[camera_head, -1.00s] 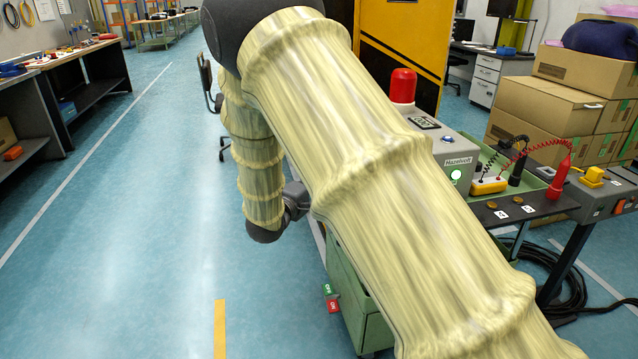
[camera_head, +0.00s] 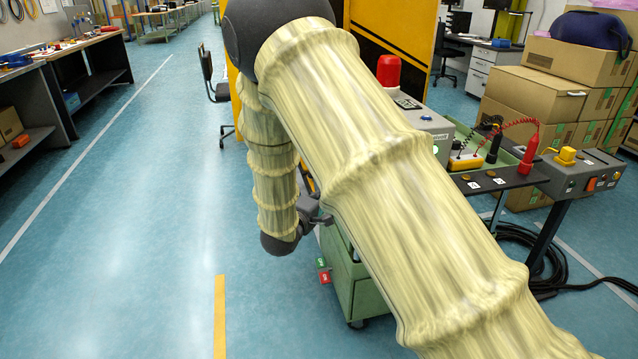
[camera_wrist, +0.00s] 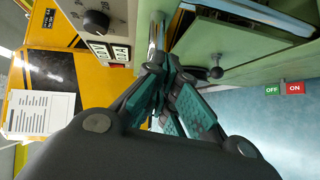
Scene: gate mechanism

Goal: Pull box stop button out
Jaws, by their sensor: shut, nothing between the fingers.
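A grey control box (camera_head: 578,178) stands at the right in the head view. It has a yellow raised knob (camera_head: 566,156) on top and a red-orange button (camera_head: 591,184) on its front; I cannot tell which is the stop button. My gripper (camera_wrist: 157,72) is shut and empty in the wrist view, its teal-padded fingers together in front of a green cabinet. In the head view, part of my gripper (camera_head: 314,207) shows beside the green cabinet, mostly hidden by my arm. The control box is not seen in the wrist view.
The green cabinet (camera_head: 362,298) has OFF and ON tags near its base. A red lamp (camera_head: 388,70) stands behind my arm. A red probe (camera_head: 529,150) stands on a dark shelf left of the control box. Black cables (camera_head: 548,258) lie on the floor. The left floor is clear.

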